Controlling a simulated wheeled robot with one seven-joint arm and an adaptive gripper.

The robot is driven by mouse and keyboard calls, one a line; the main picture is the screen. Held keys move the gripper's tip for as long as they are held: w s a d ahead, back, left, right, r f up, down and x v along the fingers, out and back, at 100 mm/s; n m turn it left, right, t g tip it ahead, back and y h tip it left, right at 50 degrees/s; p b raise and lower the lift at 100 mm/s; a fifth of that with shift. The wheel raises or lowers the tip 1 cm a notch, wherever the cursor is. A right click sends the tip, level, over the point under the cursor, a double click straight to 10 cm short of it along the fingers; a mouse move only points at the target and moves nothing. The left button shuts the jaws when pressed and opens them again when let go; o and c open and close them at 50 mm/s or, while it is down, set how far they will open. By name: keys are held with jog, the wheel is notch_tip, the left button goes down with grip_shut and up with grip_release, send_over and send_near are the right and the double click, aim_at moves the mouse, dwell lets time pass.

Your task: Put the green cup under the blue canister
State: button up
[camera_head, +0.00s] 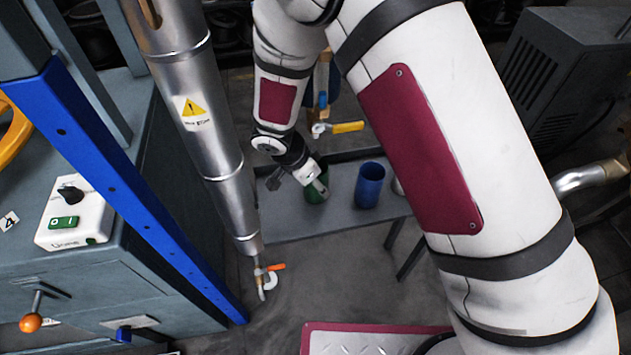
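The green cup (316,193) stands on a grey table and is partly covered by my gripper. My gripper (317,184) reaches down from the upper left, with its finger end at the cup's rim. Whether the fingers are open or shut on the rim cannot be made out at this size. A blue open-topped container (369,188), which looks like the blue canister, stands upright on the same table, just right of the green cup and apart from it.
The grey table (285,222) has bare room in front of both containers. A pale object (398,186) right of the blue container is mostly hidden by my arm. A tall metal cylinder (213,150) and a blue-framed machine (110,165) stand left. A yellow-handled valve (345,128) is behind.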

jog(key=shift+f, duration=0.2)
jog(key=o, duration=1.2)
jog(key=shift+r, duration=0.2)
jog(key=p+v, duration=0.1)
jog(key=v, duration=1.1)
